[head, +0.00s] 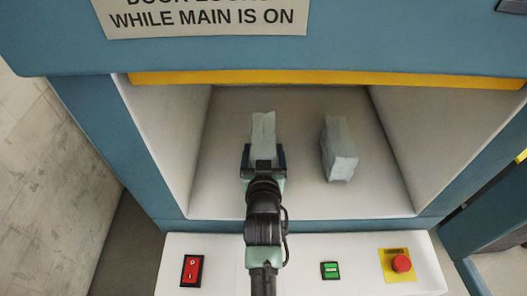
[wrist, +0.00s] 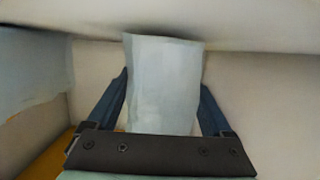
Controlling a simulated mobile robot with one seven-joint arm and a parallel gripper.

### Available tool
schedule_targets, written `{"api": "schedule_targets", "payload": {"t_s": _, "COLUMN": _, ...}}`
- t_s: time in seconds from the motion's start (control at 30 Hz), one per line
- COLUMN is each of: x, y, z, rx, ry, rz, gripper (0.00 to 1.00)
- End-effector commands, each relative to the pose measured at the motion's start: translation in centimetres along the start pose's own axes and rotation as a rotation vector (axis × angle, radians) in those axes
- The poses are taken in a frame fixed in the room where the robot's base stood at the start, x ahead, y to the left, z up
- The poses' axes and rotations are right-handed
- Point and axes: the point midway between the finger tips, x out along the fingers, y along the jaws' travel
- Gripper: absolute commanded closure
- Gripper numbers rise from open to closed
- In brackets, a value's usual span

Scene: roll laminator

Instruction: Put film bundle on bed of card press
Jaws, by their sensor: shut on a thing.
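The machine with the open white chamber looks like the card press, and its bed (head: 300,195) is the chamber floor. A pale grey-green film bundle (head: 263,135) is inside the chamber, left of the middle. My gripper (head: 263,158) reaches in from the front and is shut on this bundle. In the wrist view the bundle (wrist: 163,85) stands between my two blue fingers (wrist: 163,105). I cannot tell whether its underside touches the bed. A second, similar bundle (head: 339,150) rests on the bed to the right, apart from my gripper.
White side walls (head: 180,130) flank the chamber, with a yellow-edged raised door (head: 330,78) above. The front panel carries a red switch (head: 192,270), a green button (head: 330,270) and a red stop knob (head: 401,263). Bare bed lies between the bundles.

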Motion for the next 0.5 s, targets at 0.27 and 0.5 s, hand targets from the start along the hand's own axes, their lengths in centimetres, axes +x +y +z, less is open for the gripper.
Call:
{"api": "schedule_targets", "payload": {"t_s": 0.27, "x": 0.06, "y": 0.00, "z": 2.15, "rx": -0.001, "ry": -0.038, "rz": 0.000, "gripper": 0.00}}
{"api": "schedule_targets", "payload": {"t_s": 0.5, "x": -0.20, "y": 0.00, "z": 2.20, "rx": -0.001, "ry": -0.039, "rz": 0.000, "gripper": 0.00}}
